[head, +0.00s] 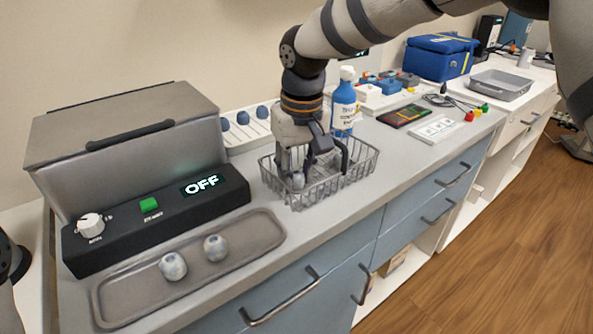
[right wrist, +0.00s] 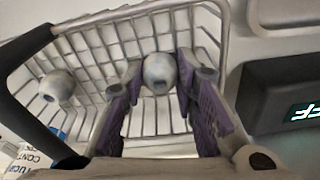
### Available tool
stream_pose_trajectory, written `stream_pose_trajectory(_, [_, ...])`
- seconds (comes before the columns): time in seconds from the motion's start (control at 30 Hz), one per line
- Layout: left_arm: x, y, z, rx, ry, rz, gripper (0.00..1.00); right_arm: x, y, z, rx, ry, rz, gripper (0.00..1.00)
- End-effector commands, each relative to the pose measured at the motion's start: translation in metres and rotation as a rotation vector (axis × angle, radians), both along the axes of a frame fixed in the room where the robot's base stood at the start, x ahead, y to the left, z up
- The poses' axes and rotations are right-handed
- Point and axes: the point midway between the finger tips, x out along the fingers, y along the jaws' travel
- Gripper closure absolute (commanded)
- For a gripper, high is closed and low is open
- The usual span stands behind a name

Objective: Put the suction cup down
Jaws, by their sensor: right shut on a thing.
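My right gripper (head: 300,172) reaches down into the wire basket (head: 335,186) on the counter. It is shut on a pale grey-blue rounded suction cup (head: 298,181). In the right wrist view this suction cup (right wrist: 160,72) sits between the two purple-padded fingers, with the basket wires behind it. Whether it touches the basket floor I cannot tell. A second suction cup (right wrist: 57,86) lies in the basket, apart from the fingers. Two more suction cups, one left (head: 173,266) and one right (head: 215,247), rest on the grey tray (head: 130,300). My left gripper is not in view.
A metal bath with a closed lid (head: 120,130) and a control box reading OFF (head: 160,215) stand left of the basket. A blue bottle (head: 344,105) stands close behind it. A white rack (head: 235,132) holds several blue cups. The counter's front edge is near the basket.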

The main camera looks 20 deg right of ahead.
Motion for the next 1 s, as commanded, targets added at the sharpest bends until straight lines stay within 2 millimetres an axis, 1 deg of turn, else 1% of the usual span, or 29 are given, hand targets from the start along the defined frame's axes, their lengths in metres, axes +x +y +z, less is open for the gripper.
stream_pose_trajectory(0.07, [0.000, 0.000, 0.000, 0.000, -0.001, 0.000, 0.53, 0.000, 0.000, -0.003, 0.000, 0.001, 0.000, 0.87])
stream_pose_trajectory(0.1, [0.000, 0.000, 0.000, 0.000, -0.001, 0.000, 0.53, 0.000, 0.000, -0.003, 0.000, 0.001, 0.000, 0.65])
stream_pose_trajectory(0.37, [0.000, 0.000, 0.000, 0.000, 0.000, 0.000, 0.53, 0.000, 0.000, -0.003, 0.000, 0.001, 0.000, 0.65])
stream_pose_trajectory(0.47, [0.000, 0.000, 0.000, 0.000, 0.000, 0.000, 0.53, 0.000, 0.000, 0.005, 0.000, 0.000, 0.000, 0.65])
stream_pose_trajectory(0.57, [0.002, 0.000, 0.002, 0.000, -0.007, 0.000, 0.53, -0.002, 0.000, 0.027, 0.000, -0.005, -0.001, 0.65])
stream_pose_trajectory(0.7, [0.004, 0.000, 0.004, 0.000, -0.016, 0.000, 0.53, -0.008, -0.001, 0.068, 0.000, -0.006, 0.000, 0.65])
stream_pose_trajectory(0.8, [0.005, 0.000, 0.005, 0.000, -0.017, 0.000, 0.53, -0.011, -0.001, 0.092, 0.000, -0.004, 0.000, 0.65])
stream_pose_trajectory(0.9, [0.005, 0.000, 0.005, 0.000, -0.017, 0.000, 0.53, -0.013, -0.002, 0.108, 0.000, -0.001, -0.001, 0.65])
stream_pose_trajectory(1.0, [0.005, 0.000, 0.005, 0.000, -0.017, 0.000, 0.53, -0.014, -0.002, 0.117, 0.000, 0.001, -0.001, 0.65])
